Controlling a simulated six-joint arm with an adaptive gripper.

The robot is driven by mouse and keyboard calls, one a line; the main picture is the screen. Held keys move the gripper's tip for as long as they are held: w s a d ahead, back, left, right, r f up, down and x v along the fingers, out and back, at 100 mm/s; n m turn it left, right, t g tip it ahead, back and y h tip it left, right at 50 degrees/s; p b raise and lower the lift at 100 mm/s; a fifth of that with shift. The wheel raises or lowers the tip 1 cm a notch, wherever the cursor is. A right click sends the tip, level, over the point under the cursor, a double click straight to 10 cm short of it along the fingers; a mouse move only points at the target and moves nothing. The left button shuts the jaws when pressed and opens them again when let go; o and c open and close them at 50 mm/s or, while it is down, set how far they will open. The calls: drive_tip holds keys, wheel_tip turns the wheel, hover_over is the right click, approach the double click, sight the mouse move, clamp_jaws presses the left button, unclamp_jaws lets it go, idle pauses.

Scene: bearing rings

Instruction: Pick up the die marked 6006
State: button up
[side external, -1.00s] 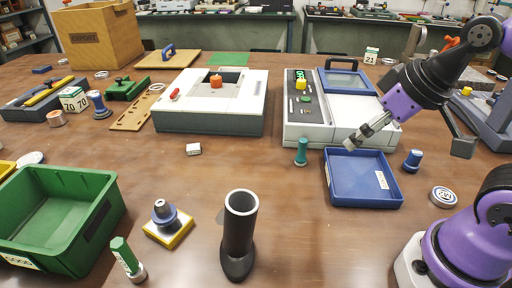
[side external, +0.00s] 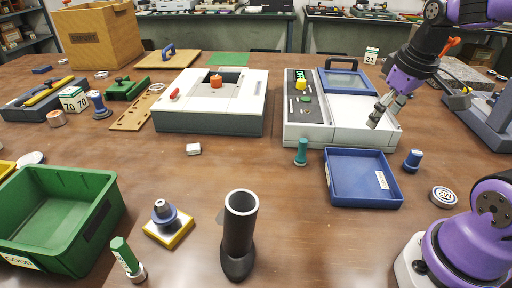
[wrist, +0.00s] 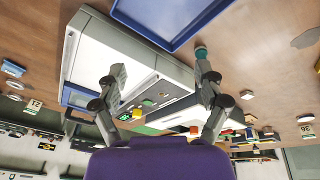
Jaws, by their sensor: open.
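No marking 6006 can be read in either view, so I cannot tell which piece is that die. Candidates on the brown table include a teal post (side external: 301,152) in front of the white console, a blue post (side external: 413,160) right of the blue tray, a green-topped post (side external: 126,257) at the front left, and a blue-grey stepped piece on a yellow base (side external: 166,217). My gripper (side external: 388,111) is open and empty, above the right end of the console. In the wrist view my gripper (wrist: 160,62) shows its fingers wide apart, with the console behind them.
The blue tray (side external: 345,199) is empty. The white console (side external: 300,132) and a white-topped machine (side external: 185,112) stand behind. A green bin (side external: 90,235) is at left and a black upright tube (side external: 238,230) at front. A round labelled piece (side external: 444,195) lies at right. The centre table is mostly clear.

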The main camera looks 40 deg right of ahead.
sight(417, 152)
drive_tip(key=s+d+f, duration=0.1)
drive_tip(key=d, duration=0.3)
drive_tip(key=s+d+f+g, duration=0.1)
drive_tip(key=s+d+f, duration=0.1)
drive_tip(key=d, duration=0.2)
drive_tip(key=s+d+f+m+g+y, duration=0.1)
drive_tip(key=d, duration=0.3)
drive_tip(key=shift+s+d+f, duration=0.35)
drive_tip(key=shift+d+f, duration=0.05)
drive_tip(key=shift+g, duration=0.3)
drive_tip(key=f, duration=0.4)
drive_tip(key=shift+s+d+f, duration=0.3)
drive_tip(key=shift+f, duration=0.1)
drive_tip(key=f, duration=0.6)
drive_tip(key=shift+s, duration=0.2)
drive_tip(key=c, duration=1.3)
